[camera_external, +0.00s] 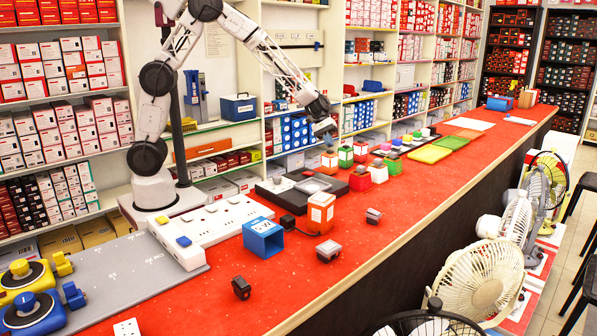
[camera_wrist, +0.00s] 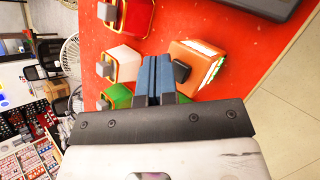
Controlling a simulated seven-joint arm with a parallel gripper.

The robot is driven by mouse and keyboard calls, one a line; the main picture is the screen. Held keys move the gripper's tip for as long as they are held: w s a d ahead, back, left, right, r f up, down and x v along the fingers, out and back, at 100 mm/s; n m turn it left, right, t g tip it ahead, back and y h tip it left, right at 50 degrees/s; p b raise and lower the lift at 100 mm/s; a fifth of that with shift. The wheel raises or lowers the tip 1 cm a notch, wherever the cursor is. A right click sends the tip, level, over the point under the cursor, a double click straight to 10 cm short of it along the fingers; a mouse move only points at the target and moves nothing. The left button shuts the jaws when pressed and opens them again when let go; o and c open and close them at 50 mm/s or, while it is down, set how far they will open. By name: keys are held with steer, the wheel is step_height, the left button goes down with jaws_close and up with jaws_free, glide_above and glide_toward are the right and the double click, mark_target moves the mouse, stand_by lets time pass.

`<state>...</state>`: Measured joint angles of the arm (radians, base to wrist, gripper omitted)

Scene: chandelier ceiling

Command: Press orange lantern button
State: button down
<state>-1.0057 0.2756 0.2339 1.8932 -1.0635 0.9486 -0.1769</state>
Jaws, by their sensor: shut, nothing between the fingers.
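An orange lantern (camera_wrist: 199,62) shows right of my fingers in the wrist view, with a dark button (camera_wrist: 182,72) on its near side. In the external view an orange lantern (camera_external: 329,162) stands on the red counter, just below my gripper (camera_external: 327,130). My gripper is shut and empty; its blue fingertips (camera_wrist: 155,78) are together, just left of the button in the wrist view. I cannot tell whether they touch it.
Red (camera_wrist: 138,16), white (camera_wrist: 122,60) and green (camera_wrist: 118,96) lanterns stand close by in the wrist view. A dark tray (camera_external: 289,190) lies nearer my base. An orange-and-white box (camera_external: 320,213) and a blue box (camera_external: 263,238) stand nearer. The counter's right side (camera_external: 430,195) is clear.

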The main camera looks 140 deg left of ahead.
mark_target(329, 151)
steer(key=shift+f, duration=0.15)
steer(key=shift+f, duration=0.25)
steer(key=shift+f, duration=0.25)
stand_by(0.8)
steer(key=shift+r, duration=0.65)
steer(key=shift+r, duration=0.2)
steer(key=shift+r, duration=2.85)
